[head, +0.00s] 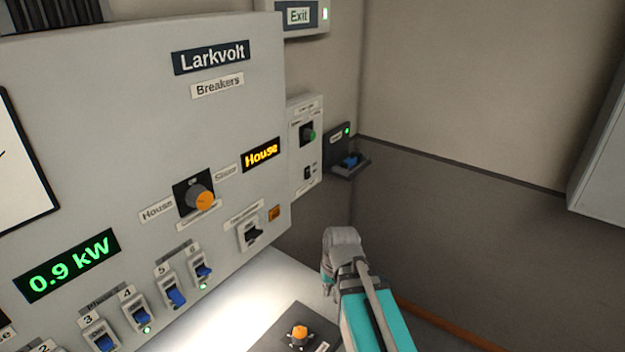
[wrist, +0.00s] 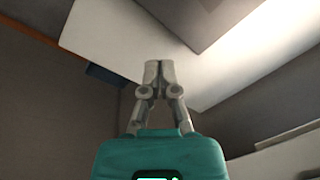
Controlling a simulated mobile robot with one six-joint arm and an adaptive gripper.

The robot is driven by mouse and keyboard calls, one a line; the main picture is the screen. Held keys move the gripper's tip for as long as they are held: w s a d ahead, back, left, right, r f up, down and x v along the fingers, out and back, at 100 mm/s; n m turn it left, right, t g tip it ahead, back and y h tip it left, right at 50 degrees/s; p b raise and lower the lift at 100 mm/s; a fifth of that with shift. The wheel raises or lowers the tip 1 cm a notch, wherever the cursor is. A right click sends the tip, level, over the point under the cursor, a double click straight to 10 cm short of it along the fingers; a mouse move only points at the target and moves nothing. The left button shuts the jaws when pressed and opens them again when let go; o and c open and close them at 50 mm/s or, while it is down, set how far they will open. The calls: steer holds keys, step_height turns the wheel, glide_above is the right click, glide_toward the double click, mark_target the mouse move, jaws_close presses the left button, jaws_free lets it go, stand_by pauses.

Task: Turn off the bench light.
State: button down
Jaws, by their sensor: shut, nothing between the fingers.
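The bench top (head: 215,330) below the breaker panel is brightly lit; the lamp itself is not visible. A dark grey box (head: 265,345) sits on the bench with an orange-topped knob (head: 299,334) and a small label too small to read. My gripper (head: 338,236) is shut and empty, raised above and to the right of that box in the head view. In the wrist view my gripper (wrist: 159,66) has its fingertips together in front of the pale bench top (wrist: 110,40). I cannot tell which control works the bench light.
The Larkvolt panel (head: 120,110) carries an orange House/Shore knob (head: 200,198), numbered breakers (head: 172,294) and a switch (head: 252,234). Right of it are a small control box (head: 305,165) and a blue-fronted wall device (head: 349,160). Open room lies right of the bench.

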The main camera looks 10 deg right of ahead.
steer(key=w+m+t+y+b, duration=0.15)
steer(key=w+y, duration=0.25)
steer(key=w, duration=0.6)
steer(key=m+t+y+b, duration=0.3)
steer(key=m+t+y, duration=0.3)
steer(key=m+t, duration=0.3)
glide_toward(308, 176)
steer(key=s+d+n+t, duration=0.1)
steer(key=s+d, duration=0.3)
steer(key=s, duration=0.1)
steer(key=shift+w+a, duration=0.1)
steer(key=shift+w, duration=0.05)
steer(key=b+x, duration=0.2)
steer(key=x, duration=1.1)
steer(key=shift+w+a+f, duration=0.1)
steer(key=shift+w+a, duration=0.05)
steer(key=shift+w, duration=0.2)
steer(key=shift+a, duration=0.1)
